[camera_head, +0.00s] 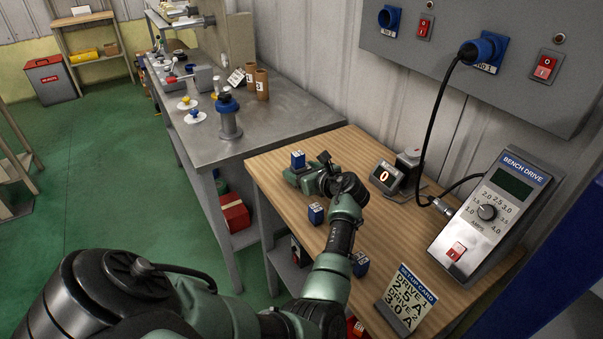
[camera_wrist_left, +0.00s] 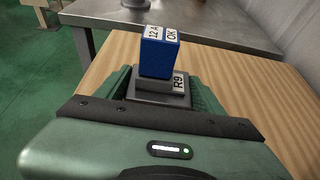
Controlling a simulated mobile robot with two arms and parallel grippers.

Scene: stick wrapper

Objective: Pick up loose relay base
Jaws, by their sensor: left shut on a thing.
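The relay base (camera_wrist_left: 160,88) is a dark grey block with an R9 label in the left wrist view. A blue relay (camera_wrist_left: 160,52), marked 12 A and OK, stands upright on top of it. The same blue relay shows in the head view (camera_head: 298,159) at the left part of the wooden bench. My left gripper (camera_head: 305,178) is shut on the relay base, with green fingers on both sides of it in the left wrist view. I cannot tell whether the base touches the bench. My right gripper is not in view.
Two more blue blocks (camera_head: 316,213) (camera_head: 361,265) stand on the wooden bench (camera_head: 400,240). A counter reading 0 (camera_head: 385,176), the bench drive box (camera_head: 490,215) and a set-up card (camera_head: 406,300) stand to the right. A grey metal bench (camera_head: 275,115) adjoins beyond.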

